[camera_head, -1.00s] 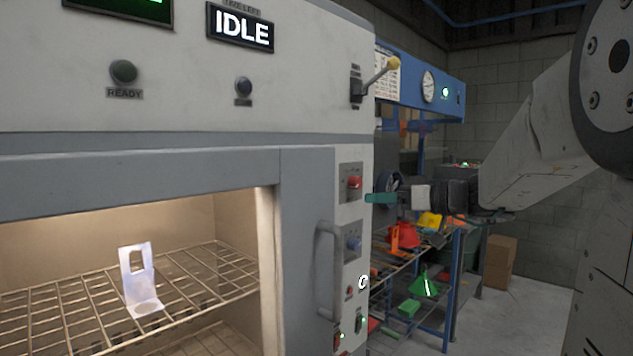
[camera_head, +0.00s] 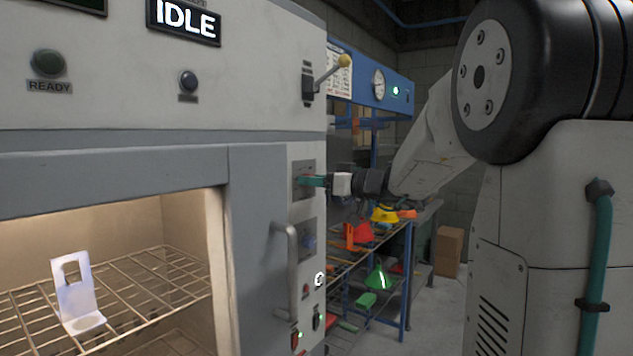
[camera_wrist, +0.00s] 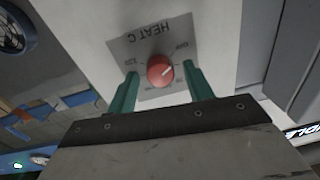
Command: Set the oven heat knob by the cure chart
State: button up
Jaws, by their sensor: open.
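The red heat knob (camera_wrist: 160,72) sits on a grey plate marked "HEAT C" (camera_wrist: 152,33), seen upside down in the wrist view. A pale pointer mark shows on the knob; most of the dial numbers are too small to read. My gripper (camera_wrist: 163,82) is open, with one green finger on each side of the knob and no clear contact. In the head view my gripper (camera_head: 312,181) is at the upper plate on the oven's control strip and hides the knob. A printed sheet (camera_head: 339,72) hangs behind the oven; its text is unreadable, so I cannot tell whether it is the cure chart.
The oven's door handle (camera_head: 290,270) stands out left of the strip. A yellow-tipped lever (camera_head: 344,62) juts out above. A white bracket (camera_head: 77,293) stands on the oven rack. A rack of coloured parts (camera_head: 383,230) stands behind.

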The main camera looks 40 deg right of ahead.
jog(key=c, duration=1)
jog(key=shift+f+m, duration=0.15)
jog(key=shift+m, duration=3.85)
jog(key=o, duration=1)
